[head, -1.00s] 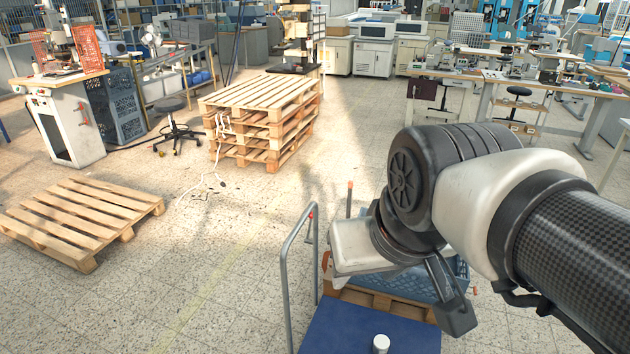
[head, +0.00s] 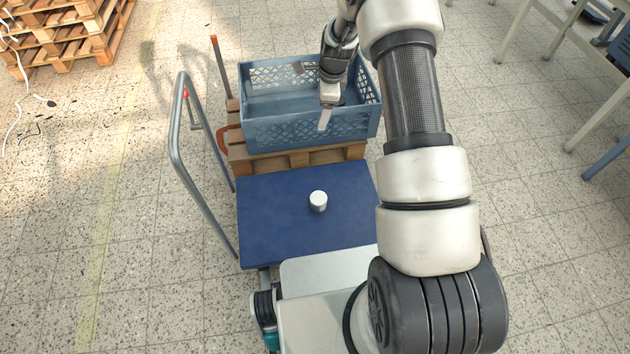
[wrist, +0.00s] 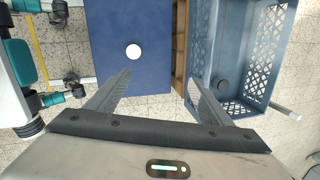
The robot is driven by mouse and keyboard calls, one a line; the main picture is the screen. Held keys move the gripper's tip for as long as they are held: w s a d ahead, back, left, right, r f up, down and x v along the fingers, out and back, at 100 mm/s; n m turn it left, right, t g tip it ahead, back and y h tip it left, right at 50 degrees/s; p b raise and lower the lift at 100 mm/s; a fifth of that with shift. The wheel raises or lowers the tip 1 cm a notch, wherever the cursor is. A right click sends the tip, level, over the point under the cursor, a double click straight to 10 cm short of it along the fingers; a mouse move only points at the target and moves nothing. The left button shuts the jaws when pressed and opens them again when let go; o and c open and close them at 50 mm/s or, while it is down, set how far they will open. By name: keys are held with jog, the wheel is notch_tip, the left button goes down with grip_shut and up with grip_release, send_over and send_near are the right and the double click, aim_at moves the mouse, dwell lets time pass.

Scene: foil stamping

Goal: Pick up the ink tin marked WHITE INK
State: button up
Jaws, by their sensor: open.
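A small white round tin (head: 318,200) stands upright on the blue deck of a trolley (head: 275,235). It shows from above in the wrist view (wrist: 133,51), left of and beyond my fingertips. No marking on it is legible. My gripper (wrist: 158,76) is open with nothing between its fingers. In the head view my gripper (head: 327,110) is over the blue crate, apart from the white tin.
The blue lattice-walled crate (head: 270,133) sits on a wooden pallet (head: 290,159) just beyond the trolley deck. The trolley's grey tube handle (head: 177,130) rises at the left. Stacked pallets (head: 75,40) stand far left. The deck around the tin is bare.

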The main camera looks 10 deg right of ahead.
notch_tip(320, 180, down, 18)
jog(key=s+m+b, duration=0.1)
jog(key=m+b, duration=0.1)
jog(key=m, duration=0.2)
jog(key=m+g+b, duration=0.1)
jog(key=m+b, duration=0.1)
jog(key=m, duration=0.1)
send_near(319, 198)
jog(key=f+b, duration=0.1)
jog(key=f, duration=0.1)
jog(key=f+b, duration=0.3)
jog(key=f, duration=0.1)
jog(key=shift+w+a, duration=0.25)
jog(key=shift+w, duration=0.05)
jog(key=shift+w+a+f+b, duration=0.15)
jog(key=shift+f+b, duration=0.5)
jog(key=shift+f, duration=0.35)
jog(key=shift+w+a+f+b, duration=0.1)
jog(key=shift+f+b, duration=0.55)
jog(key=shift+f, duration=0.3)
jog(key=shift+w+a+f+b, duration=0.15)
jog(key=shift+f+b, duration=0.5)
jog(key=shift+f, duration=0.35)
jog(key=shift+d+r, duration=0.1)
jog(key=c, duration=1.3)
